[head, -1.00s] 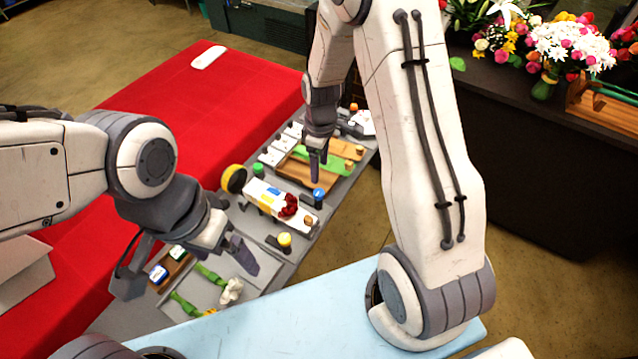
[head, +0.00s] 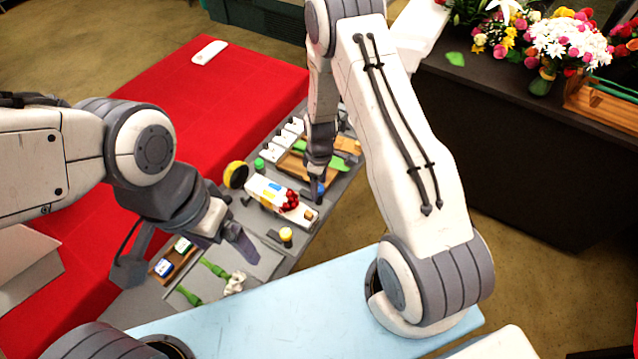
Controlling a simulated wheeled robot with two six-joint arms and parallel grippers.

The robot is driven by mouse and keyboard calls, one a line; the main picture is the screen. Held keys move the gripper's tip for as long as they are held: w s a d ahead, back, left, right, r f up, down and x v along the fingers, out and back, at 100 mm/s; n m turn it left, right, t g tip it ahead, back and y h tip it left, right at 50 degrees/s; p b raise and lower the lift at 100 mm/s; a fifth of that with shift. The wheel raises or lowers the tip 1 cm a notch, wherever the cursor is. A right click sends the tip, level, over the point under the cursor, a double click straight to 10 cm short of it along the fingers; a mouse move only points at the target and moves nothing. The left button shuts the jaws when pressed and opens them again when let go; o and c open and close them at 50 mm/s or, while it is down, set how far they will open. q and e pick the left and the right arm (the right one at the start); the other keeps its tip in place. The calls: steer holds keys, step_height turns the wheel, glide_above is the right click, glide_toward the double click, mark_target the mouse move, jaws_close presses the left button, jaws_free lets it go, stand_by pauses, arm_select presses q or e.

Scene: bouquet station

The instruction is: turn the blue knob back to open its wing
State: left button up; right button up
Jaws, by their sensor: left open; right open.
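The blue knob (head: 320,187) sits on the grey station board, to the right of the white holder with red roses (head: 291,203). It is partly covered by my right gripper (head: 316,192), whose finger comes down right at the knob. I cannot tell whether the finger touches it. The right gripper is open. My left gripper (head: 190,256) is open and empty over the near left part of the board, well away from the blue knob. The knob's wing cannot be clearly made out.
A yellow knob (head: 286,234) and a green knob (head: 260,163) stand on the board. Green stems (head: 215,269) and a white flower (head: 234,284) lie near the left gripper. A yellow round roll (head: 235,175) stands at the left edge. The red table (head: 130,150) is mostly clear.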

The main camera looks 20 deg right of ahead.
jaws_close()
